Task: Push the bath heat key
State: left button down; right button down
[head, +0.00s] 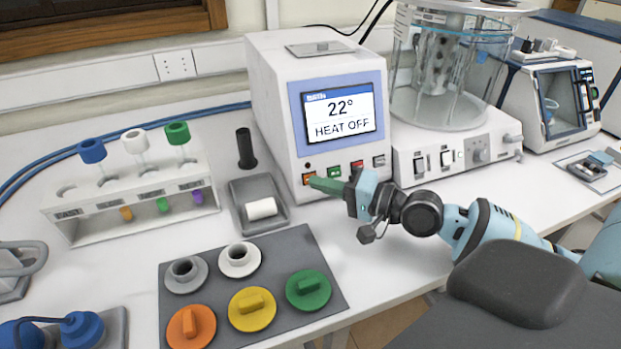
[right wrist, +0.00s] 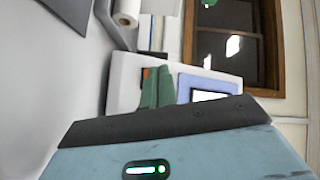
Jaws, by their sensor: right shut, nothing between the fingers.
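The white bath unit (head: 272,110) stands at the back middle of the table. Its screen (head: 339,112) reads 22° and HEAT OFF. Below it is a row of keys: an orange key (head: 309,179), a green key (head: 334,171), a red key (head: 357,165) and a grey key (head: 379,160). I cannot read which is the heat key. My right gripper (head: 317,182) is shut and empty, its green fingertips close in front of the orange key. Contact is unclear. In the right wrist view the fingers (right wrist: 158,90) partly cover the orange key (right wrist: 147,73). My left gripper is not in view.
A grey tray (head: 239,191) with a white roll sits left of the unit. A tube rack (head: 85,226) is further left. A dark mat (head: 325,268) with coloured caps lies in front. A glass apparatus (head: 405,165) stands right of the unit.

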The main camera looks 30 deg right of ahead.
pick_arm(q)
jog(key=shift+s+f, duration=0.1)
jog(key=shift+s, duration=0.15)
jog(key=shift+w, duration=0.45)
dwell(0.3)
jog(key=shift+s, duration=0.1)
pick_arm(e)
jog(key=shift+w+f, duration=0.1)
jog(key=shift+w+d+f+b, duration=0.1)
jog(key=shift+w+b, duration=0.2)
jog(key=shift+b, duration=0.05)
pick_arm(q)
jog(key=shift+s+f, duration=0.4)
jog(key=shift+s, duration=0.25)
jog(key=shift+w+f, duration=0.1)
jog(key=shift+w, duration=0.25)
pick_arm(e)
jog(key=shift+w, duration=0.15)
